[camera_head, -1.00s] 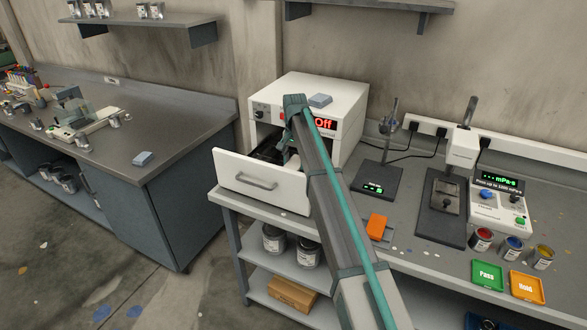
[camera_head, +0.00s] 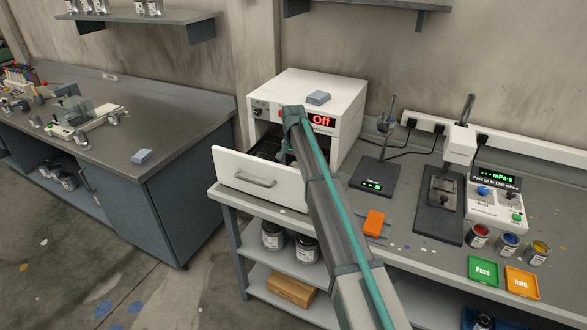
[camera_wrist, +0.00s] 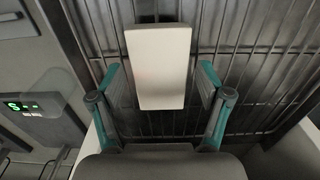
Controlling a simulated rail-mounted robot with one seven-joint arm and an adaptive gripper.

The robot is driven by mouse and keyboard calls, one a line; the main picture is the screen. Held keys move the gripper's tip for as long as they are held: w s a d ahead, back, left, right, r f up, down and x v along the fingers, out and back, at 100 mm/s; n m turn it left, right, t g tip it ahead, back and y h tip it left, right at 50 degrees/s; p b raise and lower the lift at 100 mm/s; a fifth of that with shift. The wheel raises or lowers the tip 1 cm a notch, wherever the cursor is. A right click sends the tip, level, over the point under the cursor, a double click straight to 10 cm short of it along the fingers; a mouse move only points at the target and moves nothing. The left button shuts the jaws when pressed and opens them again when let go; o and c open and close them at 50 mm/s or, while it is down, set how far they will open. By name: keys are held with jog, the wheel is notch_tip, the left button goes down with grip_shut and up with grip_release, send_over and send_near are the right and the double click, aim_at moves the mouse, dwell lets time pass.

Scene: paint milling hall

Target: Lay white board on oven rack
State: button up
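The white board (camera_wrist: 160,65) is in the wrist view, flat over the wire oven rack (camera_wrist: 265,50) and seemingly resting on it. My gripper (camera_wrist: 161,85) is open around the board, one teal-edged finger on each side, with a small gap on both sides. In the head view, the white oven (camera_head: 315,103) reads "Off" in red, and its front drawer (camera_head: 240,178) is pulled out. My arm reaches down into the drawer there. It hides the gripper, and I cannot make out the board in that view.
An orange block (camera_head: 374,223), a black scale (camera_head: 375,178) and paint cans stand on the bench (camera_head: 410,252) to the right. The raised drawer front stands close to my arm.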

jog(key=shift+r, duration=0.1)
notch_tip(320, 180, up, 12)
jog(key=b, duration=0.3)
dwell(0.5)
